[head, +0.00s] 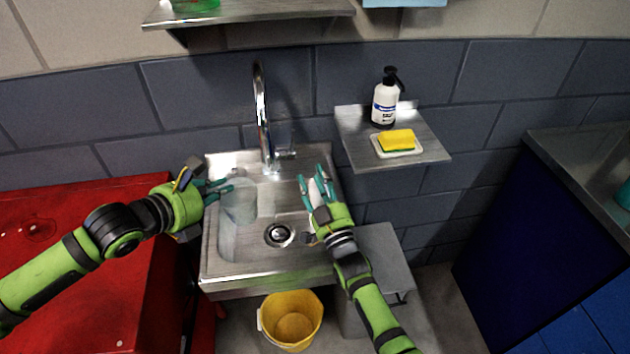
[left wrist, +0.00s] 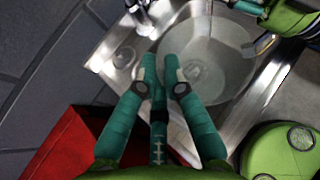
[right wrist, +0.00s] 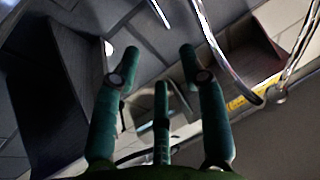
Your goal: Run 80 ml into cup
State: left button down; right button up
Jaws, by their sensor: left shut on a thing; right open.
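A clear cup (head: 238,206) is held over the left part of the sink basin. My left gripper (head: 222,190) is shut on it; the cup also shows beyond the fingertips in the left wrist view (left wrist: 212,70). The chrome faucet (head: 262,110) stands at the sink's back, its spout arching above the basin. Its lever (head: 286,155) points right. I see no clear stream or water level. My right gripper (head: 316,190) is open and empty over the right of the sink, in front of the lever and apart from it. The spout also shows in the right wrist view (right wrist: 218,52).
The steel sink (head: 215,255) has a drain (head: 279,235). A yellow bucket (head: 290,320) stands below. A wall shelf (head: 430,152) at right holds a soap bottle (head: 384,104) and a sponge (head: 397,140). A red cabinet (head: 120,270) stands left, a grey bin (head: 380,260) right.

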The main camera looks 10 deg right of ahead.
jog(key=shift+w, duration=0.1)
jog(key=c, duration=0.7)
jog(key=shift+w+r, duration=0.25)
grip_shut()
jog(key=shift+w+a+r+g+h, duration=1.5)
jog(key=shift+w+r+g, duration=3.25)
jog(key=shift+r, duration=2.1)
jog(key=shift+g, duration=0.25)
jog(key=shift+a+x, duration=0.15)
jog(key=shift+x, duration=2.1)
jog(key=shift+a+x, duration=0.15)
jog(key=shift+x, duration=2.05)
jog(key=shift+s+d+f, duration=0.15)
jog(key=shift+s+f, duration=0.05)
jog(key=shift+s, duration=0.45)
jog(key=shift+s+d+f, duration=0.15)
jog(key=shift+s+f, duration=0.1)
jog(key=shift+s, duration=0.45)
jog(key=shift+s+d+f, duration=0.1)
jog(key=shift+s+f, duration=0.1)
jog(key=shift+s, duration=0.45)
